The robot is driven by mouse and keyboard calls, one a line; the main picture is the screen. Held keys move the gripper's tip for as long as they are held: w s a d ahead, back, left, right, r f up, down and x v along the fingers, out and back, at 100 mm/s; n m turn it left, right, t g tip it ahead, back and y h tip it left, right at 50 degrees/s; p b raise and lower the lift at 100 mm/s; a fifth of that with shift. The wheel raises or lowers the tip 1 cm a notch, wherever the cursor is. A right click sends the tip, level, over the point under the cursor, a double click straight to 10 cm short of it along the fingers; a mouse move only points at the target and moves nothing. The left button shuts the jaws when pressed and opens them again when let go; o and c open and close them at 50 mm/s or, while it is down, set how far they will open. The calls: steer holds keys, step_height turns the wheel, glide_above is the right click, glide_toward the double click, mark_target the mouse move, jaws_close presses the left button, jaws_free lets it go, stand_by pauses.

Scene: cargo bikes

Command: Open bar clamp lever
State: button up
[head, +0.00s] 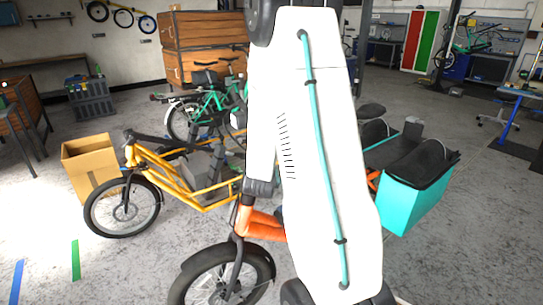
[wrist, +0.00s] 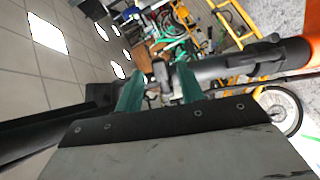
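The orange cargo bike (head: 262,226) stands in front of me in the head view. My own white arm covers its handlebar area, and the gripper is hidden there. In the wrist view, a thick dark grey tube (wrist: 230,65) runs left from the orange frame part (wrist: 294,53), with a collar near the orange end. My gripper (wrist: 159,76) shows two teal fingers set apart. A small dark part (wrist: 160,72) shows between the fingertips; I cannot tell whether they touch it. I cannot single out the clamp lever for certain.
A yellow cargo bike (head: 180,180) stands to the left, with a cardboard box (head: 91,165) behind it. A teal cargo box (head: 417,200) is to the right. A black bar (wrist: 45,118) crosses the wrist view at left. Open floor lies at the front left.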

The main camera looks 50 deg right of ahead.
steer(key=x, duration=0.4)
steer(key=shift+w+d+f, duration=0.1)
steer(key=shift+w+d, duration=0.15)
steer(key=shift+d, duration=0.05)
steer(key=shift+c, duration=0.4)
